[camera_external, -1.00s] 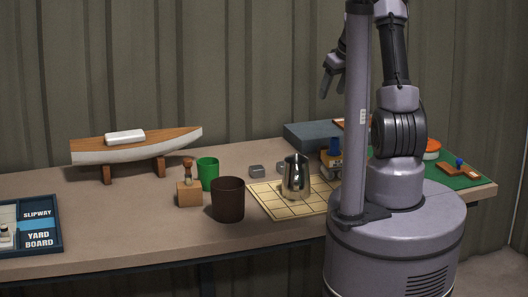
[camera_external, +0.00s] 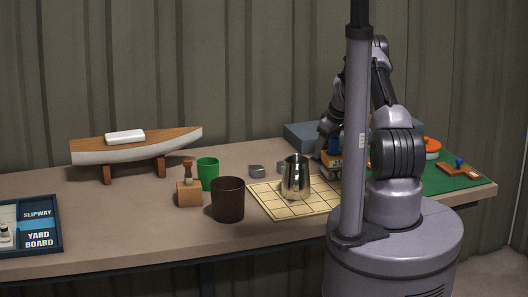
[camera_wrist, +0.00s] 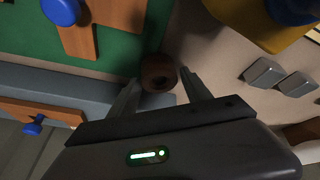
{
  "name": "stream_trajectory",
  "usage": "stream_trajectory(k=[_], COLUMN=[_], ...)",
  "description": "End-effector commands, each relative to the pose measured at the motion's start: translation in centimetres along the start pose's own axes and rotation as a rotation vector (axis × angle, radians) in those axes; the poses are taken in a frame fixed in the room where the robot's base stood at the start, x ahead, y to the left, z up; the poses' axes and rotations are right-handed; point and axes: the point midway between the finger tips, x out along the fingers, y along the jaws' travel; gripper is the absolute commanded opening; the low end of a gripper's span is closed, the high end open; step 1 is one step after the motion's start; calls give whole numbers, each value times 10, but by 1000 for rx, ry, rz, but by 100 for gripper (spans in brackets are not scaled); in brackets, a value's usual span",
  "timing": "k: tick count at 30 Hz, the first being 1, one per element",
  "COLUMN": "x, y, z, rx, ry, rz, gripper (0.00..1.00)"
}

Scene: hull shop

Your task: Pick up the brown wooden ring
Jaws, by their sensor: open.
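The brown wooden ring (camera_wrist: 158,71) shows in the wrist view, with a dark hole in its middle, by the edge of the green mat. My gripper (camera_wrist: 160,80) is open, with one finger on each side of the ring in the picture. I cannot tell whether the fingers touch it or how far above it they are. In the external view my gripper (camera_external: 322,151) is low over the table's back right, near the blue-grey block. The ring cannot be made out there.
A yellow object with a blue top (camera_wrist: 268,22) and two grey blocks (camera_wrist: 264,73) lie to the right. The green mat (camera_wrist: 115,50) holds orange-brown pieces with blue knobs. A blue-grey block (camera_external: 302,135) stands behind. A metal pitcher (camera_external: 296,178) stands on the gridded board (camera_external: 262,199).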

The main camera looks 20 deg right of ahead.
Motion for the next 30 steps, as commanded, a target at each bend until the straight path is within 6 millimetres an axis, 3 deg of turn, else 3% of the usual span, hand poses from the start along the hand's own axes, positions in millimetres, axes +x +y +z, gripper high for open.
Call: stream_trajectory(k=[2, 9, 17, 24, 30], x=[10, 10, 10, 5, -44], y=[0, 0, 0, 1, 7], z=[1, -1, 0, -3, -24], rx=[0, -1, 0, 0, 0], ry=[0, 1, 1, 1, 3], rz=[0, 1, 1, 1, 3], gripper=[57, 55, 6, 6, 5])
